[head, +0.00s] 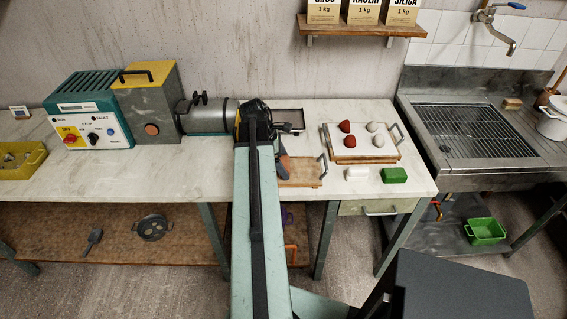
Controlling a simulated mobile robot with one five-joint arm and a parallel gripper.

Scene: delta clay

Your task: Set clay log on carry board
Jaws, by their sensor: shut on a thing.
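My gripper (270,122) is at the far end of my arm, over the back of the worktop, to the right of the machine's nozzle. Its fingertips are mostly hidden by my arm. A reddish-brown piece that looks like the clay log (283,160) shows just right of my arm, below the gripper; most of it is hidden. A wooden board with a metal handle, likely the carry board (305,178), lies on the worktop by this piece. Its left part is hidden by my arm. I cannot tell whether the log touches the board.
A grey machine (152,110) with a control box (92,115) stands left. Right of the board are a tray (360,155) with red and pale balls, a white block (357,174) and a green block (394,175). A sink (475,132) is far right.

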